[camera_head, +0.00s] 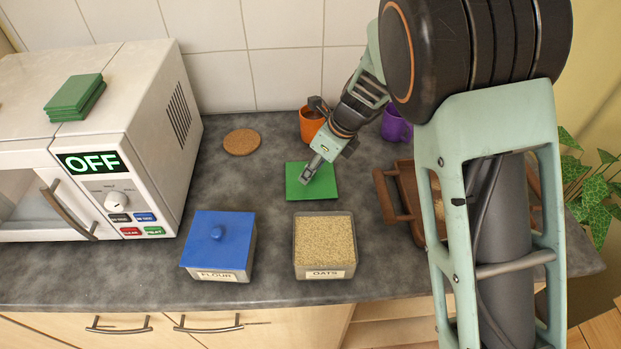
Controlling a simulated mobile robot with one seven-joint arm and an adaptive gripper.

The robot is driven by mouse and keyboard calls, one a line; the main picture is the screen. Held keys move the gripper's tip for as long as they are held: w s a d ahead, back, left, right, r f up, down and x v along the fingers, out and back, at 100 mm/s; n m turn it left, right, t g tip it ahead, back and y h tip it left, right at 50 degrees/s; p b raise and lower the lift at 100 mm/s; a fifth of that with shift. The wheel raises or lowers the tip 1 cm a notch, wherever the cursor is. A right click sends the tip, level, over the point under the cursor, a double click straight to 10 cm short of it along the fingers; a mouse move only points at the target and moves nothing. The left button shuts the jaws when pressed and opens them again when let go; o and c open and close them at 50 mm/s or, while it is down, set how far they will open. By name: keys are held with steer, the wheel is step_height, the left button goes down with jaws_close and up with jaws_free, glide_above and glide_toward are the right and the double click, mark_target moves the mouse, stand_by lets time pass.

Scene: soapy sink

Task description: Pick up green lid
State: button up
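A flat square green lid (322,189) lies on the grey counter behind the open oats container (325,272). My gripper (305,180) reaches down over the lid's left-middle part from behind and to the right. Its fingertips overlap the lid in this view. I cannot tell whether they touch it, or whether the fingers are open or shut. The lid appears to lie flat. The gripper hides a part of its upper edge and surface.
A blue-lidded flour container (218,243) stands left of the oats. A microwave (150,150) with green squares (75,93) on top is at left. A cork coaster (241,142), orange mug (310,127), purple mug (396,126) and brown wooden tray (384,196) surround the lid.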

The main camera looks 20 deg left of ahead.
steer(key=shift+a+f, duration=0.25)
steer(key=shift+f, duration=0.3)
jaws_close()
steer(key=shift+r, duration=0.1)
